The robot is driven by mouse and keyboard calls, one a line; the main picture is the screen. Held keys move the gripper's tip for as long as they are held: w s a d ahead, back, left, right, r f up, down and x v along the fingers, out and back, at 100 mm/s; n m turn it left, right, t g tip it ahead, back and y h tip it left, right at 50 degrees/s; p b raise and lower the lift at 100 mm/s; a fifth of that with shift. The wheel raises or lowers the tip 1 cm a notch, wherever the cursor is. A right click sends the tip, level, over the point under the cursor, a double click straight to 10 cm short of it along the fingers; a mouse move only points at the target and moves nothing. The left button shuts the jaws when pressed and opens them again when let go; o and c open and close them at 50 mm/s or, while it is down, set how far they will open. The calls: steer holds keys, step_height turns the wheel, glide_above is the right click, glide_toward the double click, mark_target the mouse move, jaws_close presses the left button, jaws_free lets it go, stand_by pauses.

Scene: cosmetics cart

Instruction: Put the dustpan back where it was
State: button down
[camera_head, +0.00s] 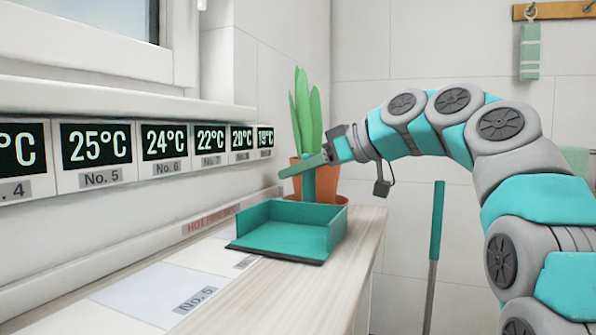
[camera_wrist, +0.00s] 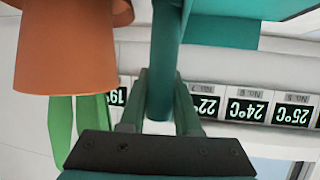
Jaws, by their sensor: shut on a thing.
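The teal dustpan (camera_head: 290,232) is over the far part of the counter, its open side with a dark lip facing left and toward me. I cannot tell whether it touches the counter or hangs just above it. Its upright teal handle (camera_head: 308,185) rises behind the pan, and the handle also shows in the wrist view (camera_wrist: 165,50). My gripper (camera_head: 303,167) is shut on the handle near its top. In the wrist view my gripper's fingers (camera_wrist: 160,105) lie on both sides of the handle.
A cactus in an orange pot (camera_head: 328,187) stands close behind the dustpan. A light wooden counter (camera_head: 262,293) carries numbered white labels. Temperature displays (camera_head: 97,145) line the left wall. A teal stick (camera_head: 436,225) stands right of the counter. The near counter is clear.

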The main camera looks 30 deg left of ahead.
steer(key=shift+f, duration=0.2)
steer(key=c, duration=0.6)
jaws_free()
steer(key=shift+r, duration=0.2)
steer(key=p+v, duration=0.1)
steer(key=v, duration=1.1)
steer(key=shift+w+d, duration=0.1)
